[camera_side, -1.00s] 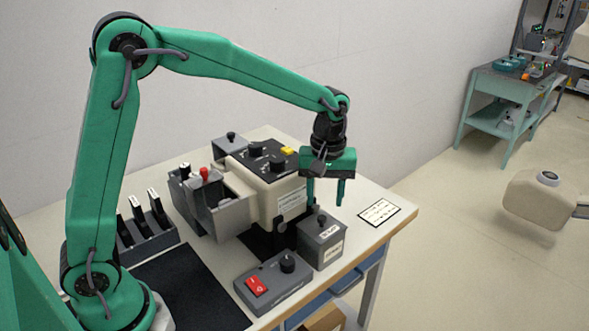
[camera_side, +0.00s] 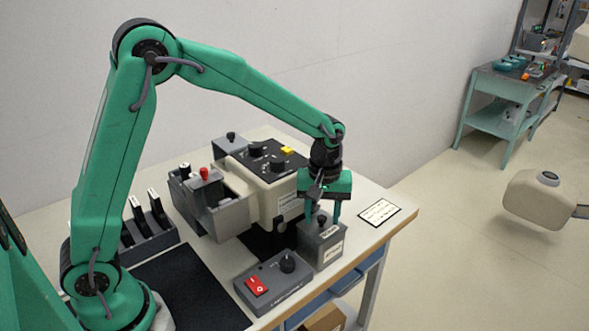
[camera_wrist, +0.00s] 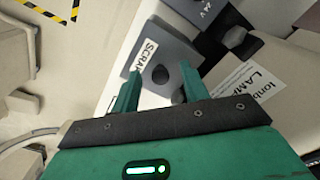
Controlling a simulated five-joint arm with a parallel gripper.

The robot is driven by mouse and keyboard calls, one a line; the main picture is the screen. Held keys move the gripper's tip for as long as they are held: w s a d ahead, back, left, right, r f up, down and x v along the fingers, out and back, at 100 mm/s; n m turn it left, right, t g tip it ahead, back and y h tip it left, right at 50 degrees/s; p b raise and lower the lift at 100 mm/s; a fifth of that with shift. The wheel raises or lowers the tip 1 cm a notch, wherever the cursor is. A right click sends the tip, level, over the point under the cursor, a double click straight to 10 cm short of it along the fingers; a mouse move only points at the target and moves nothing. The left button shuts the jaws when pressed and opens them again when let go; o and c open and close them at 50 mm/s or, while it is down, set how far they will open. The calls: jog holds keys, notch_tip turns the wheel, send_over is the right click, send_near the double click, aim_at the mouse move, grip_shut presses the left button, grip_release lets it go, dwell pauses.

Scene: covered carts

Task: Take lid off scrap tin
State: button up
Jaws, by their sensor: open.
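The scrap tin (camera_side: 328,251) is a small grey box with a white label on its front, standing near the table's right front edge. Its grey lid (camera_side: 318,226) has a dark round knob (camera_side: 322,219) on top and sits on the tin. In the wrist view the gripper (camera_wrist: 156,86) holds nothing. Whether the fingers touch the lid, I cannot tell.
A cream machine (camera_side: 275,190) with black knobs stands close behind the tin. A grey switch box (camera_side: 272,283) with a red rocker is at the front left. A white card (camera_side: 379,212) lies flat to the right, with bare table around it.

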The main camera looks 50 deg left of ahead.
aim_at(322, 218)
jog(key=shift+c, duration=0.3)
grip_shut()
jog(key=shift+r, duration=0.1)
jog(key=shift+r, duration=0.85)
notch_tip(322, 218, up, 2)
jog(key=shift+r, duration=0.25)
jog(key=s+d+r, duration=0.6)
jog(key=s+d, duration=0.1)
jog(key=d, duration=0.2)
jog(key=shift+s+r, duration=0.3)
jog(key=shift+r, duration=0.05)
